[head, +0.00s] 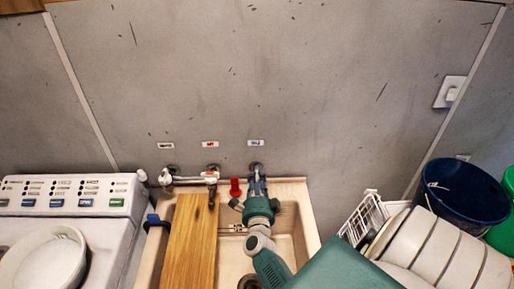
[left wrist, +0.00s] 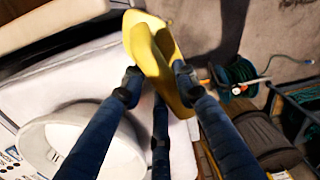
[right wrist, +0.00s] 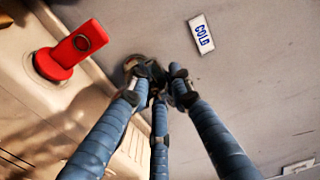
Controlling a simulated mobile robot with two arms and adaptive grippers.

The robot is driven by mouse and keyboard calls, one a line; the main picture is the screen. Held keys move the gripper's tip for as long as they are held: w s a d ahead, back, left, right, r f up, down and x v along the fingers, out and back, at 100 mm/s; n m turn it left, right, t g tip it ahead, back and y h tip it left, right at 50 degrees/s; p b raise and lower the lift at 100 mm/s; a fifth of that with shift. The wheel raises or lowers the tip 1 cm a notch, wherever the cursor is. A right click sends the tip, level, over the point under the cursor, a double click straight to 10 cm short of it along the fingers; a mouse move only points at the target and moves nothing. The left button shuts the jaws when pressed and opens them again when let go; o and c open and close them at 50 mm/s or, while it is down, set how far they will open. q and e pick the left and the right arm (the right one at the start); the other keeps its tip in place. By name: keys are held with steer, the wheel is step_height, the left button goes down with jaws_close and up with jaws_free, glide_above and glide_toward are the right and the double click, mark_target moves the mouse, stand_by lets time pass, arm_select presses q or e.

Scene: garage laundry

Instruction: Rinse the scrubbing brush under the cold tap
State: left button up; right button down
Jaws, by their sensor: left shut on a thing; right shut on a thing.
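My right gripper (head: 257,185) is shut on the cold tap (right wrist: 143,65), at the wall under the COLD label (right wrist: 201,33). Its fingers (right wrist: 157,78) close around the tap and hide most of it. No running water shows. The pale sink (head: 304,232) lies below. My left gripper (left wrist: 158,82) shows only in its wrist view, shut on a yellow object (left wrist: 150,45) with two curved flaps. No bristles show, so I cannot tell whether it is the scrubbing brush. It is held above the white surface, near a round white basin (left wrist: 75,140).
A wooden board (head: 190,245) covers the sink's left part. Another tap (head: 190,178) and a red fitting (head: 235,187) are left of the cold tap. A white rack (head: 362,218), stacked pale dishes (head: 435,245) and a dark blue bucket (head: 465,192) crowd the right side.

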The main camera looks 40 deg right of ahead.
steer(key=shift+a+f, duration=0.1)
steer(key=shift+f, duration=0.1)
steer(key=c, duration=1.8)
jaws_free()
steer(key=shift+c, duration=0.2)
arm_select(q)
steer(key=shift+a, duration=0.1)
arm_select(e)
steer(key=o, duration=0.3)
steer(key=shift+s, duration=0.1)
arm_select(q)
steer(key=shift+s, duration=0.1)
arm_select(e)
steer(key=shift+a+r, duration=0.1)
steer(key=shift+r, duration=0.05)
steer(key=shift+d, duration=0.2)
